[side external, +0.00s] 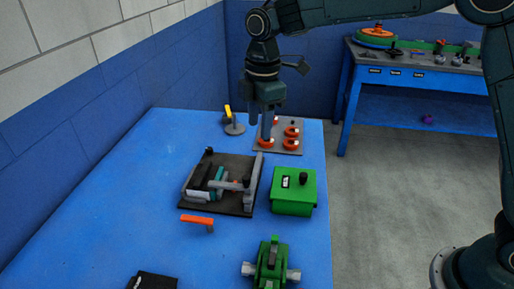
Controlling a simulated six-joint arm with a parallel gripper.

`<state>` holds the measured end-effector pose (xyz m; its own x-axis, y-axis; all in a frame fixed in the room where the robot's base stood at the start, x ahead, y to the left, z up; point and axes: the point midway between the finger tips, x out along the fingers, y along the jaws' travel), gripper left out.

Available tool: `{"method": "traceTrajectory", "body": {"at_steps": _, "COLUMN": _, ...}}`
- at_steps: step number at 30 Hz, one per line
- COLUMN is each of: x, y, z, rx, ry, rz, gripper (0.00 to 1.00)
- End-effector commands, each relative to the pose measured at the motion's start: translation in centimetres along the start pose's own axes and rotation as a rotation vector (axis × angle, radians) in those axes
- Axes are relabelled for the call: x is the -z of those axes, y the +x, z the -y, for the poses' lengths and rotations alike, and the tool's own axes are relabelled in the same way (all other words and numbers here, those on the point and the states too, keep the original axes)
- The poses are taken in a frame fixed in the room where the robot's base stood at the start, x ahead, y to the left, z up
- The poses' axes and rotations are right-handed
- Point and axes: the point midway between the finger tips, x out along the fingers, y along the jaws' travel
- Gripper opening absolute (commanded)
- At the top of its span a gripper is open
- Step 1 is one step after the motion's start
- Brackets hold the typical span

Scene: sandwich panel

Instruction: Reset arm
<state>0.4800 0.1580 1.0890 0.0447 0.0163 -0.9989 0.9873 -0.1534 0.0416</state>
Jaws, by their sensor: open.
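My gripper (261,122) hangs pointing down from my arm over the far end of the blue table (110,200). Its fingers are apart, with nothing visible between them. It is above or just in front of the left side of a grey plate (292,149) that carries several orange-red round parts (291,131). One finger hides part of this plate. I cannot tell whether a fingertip touches the orange part (266,143) below it.
A yellow-topped stand (233,124) is close left of my gripper. Nearer are a dark fixture board (242,206), a green box (293,192) with a black knob, an orange-handled piece (197,220) and a green device (270,265). The table's left side is clear. A second bench (362,88) stands behind right.

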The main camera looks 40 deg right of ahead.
Motion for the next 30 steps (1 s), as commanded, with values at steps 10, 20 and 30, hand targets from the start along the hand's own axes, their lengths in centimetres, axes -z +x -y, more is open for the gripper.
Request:
{"method": "traceTrajectory", "body": {"at_steps": 10, "x": -5.7, "y": -5.8, "z": 4.5, "rx": -0.086, "ry": 0.304, "rz": -0.049, "gripper": 0.43}}
{"method": "traceTrajectory", "body": {"at_steps": 20, "x": -10.6, "y": -9.1, "z": 10.0, "rx": -0.160, "ry": 0.594, "rz": -0.109, "gripper": 0.43}}
{"method": "traceTrajectory", "body": {"at_steps": 30, "x": -14.9, "y": -10.3, "z": 16.4, "rx": -0.230, "ry": 0.888, "rz": -0.186, "gripper": 0.43}}
